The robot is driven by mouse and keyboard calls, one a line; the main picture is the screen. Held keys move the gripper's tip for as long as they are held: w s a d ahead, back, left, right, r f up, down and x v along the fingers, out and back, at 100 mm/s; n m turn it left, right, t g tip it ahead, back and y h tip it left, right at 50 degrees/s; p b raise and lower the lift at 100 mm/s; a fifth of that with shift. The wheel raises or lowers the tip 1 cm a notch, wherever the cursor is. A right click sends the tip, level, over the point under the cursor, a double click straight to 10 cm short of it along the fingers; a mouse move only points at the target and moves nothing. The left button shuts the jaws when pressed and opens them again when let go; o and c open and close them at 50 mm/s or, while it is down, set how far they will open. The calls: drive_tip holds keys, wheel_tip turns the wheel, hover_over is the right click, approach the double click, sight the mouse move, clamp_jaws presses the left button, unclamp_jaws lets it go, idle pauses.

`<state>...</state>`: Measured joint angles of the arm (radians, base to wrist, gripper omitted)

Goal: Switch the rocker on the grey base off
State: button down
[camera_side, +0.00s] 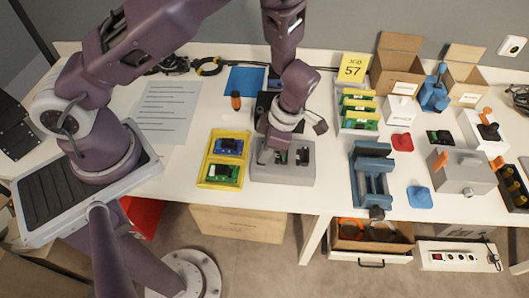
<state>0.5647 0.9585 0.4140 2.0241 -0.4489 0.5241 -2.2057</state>
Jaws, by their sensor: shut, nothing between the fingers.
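The grey base (297,174) is a low box near the table's front edge, just left of centre. Small dark and light rocker parts (302,156) show on its top. Which way each rocker is tipped is too small to tell. My gripper (272,150) points down over the left half of the base, with its fingers shut and empty. It sits close to the top of the base; I cannot tell whether it touches a rocker. My wrist hides the back and left part of the base's top.
A yellow tray (204,181) with green and blue boards stands close on the left. A blue vise (371,175) stands to the right, beyond a clear strip. Another grey box (466,176) with an orange lever is further right. An orange-handled tool (236,101) lies behind.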

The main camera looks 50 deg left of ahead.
drive_tip(key=shift+w+a+f, duration=0.2)
drive_tip(key=shift+w+a, duration=0.2)
drive_tip(key=shift+a, duration=0.2)
drive_tip(key=shift+r, duration=0.25)
drive_tip(key=s+d+v, duration=0.1)
drive_tip(key=s+v, duration=0.2)
drive_tip(key=v, duration=1)
drive_tip(key=shift+w+d+r, duration=0.25)
drive_tip(key=shift+w+r, duration=0.05)
drive_tip(key=shift+r, duration=0.25)
drive_tip(key=shift+w+a+r, duration=0.15)
drive_tip(key=shift+w+a, duration=0.6)
